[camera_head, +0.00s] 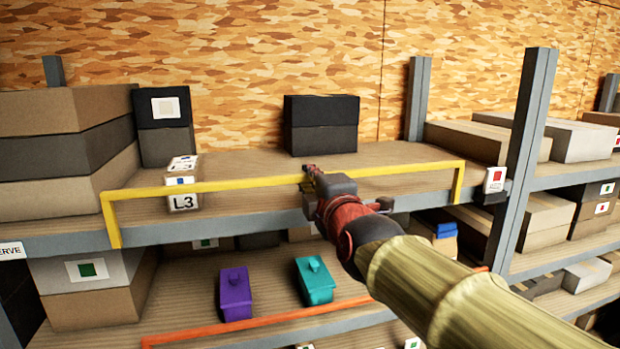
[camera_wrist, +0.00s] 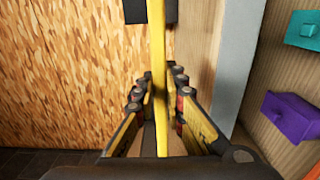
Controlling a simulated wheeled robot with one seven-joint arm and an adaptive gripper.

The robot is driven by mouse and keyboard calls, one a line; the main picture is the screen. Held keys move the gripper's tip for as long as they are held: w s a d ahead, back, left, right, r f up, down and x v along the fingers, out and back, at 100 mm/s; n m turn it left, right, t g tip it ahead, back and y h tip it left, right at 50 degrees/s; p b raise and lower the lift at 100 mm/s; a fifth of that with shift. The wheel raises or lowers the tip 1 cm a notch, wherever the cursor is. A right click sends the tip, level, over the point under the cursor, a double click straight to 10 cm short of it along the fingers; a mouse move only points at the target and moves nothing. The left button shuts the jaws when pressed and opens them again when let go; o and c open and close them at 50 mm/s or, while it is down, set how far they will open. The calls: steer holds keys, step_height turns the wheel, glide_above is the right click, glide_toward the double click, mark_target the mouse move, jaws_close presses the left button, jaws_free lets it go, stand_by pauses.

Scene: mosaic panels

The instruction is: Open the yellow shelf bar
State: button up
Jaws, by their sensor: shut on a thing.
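The yellow shelf bar (camera_head: 230,187) runs along the front of the upper shelf in the head view, upright, with a leg at each end. My gripper (camera_head: 312,172) is at about the middle of the bar, reaching in from the lower right. In the wrist view the yellow bar (camera_wrist: 157,60) passes between the two fingers of my gripper (camera_wrist: 160,95), which are shut on it. The gripper hides a short middle part of the bar in the head view.
Behind the bar, a black box (camera_head: 321,124) stands at the back of the upper shelf. An L3 label block (camera_head: 183,186) is by the bar's left part. Below are a purple box (camera_head: 235,293), a teal box (camera_head: 314,280) and an orange bar (camera_head: 250,325). A grey post (camera_head: 528,150) stands right.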

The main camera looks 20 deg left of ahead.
steer(key=shift+s+f+b, duration=0.1)
steer(key=shift+f+b, duration=0.15)
steer(key=shift+b, duration=0.7)
jaws_close()
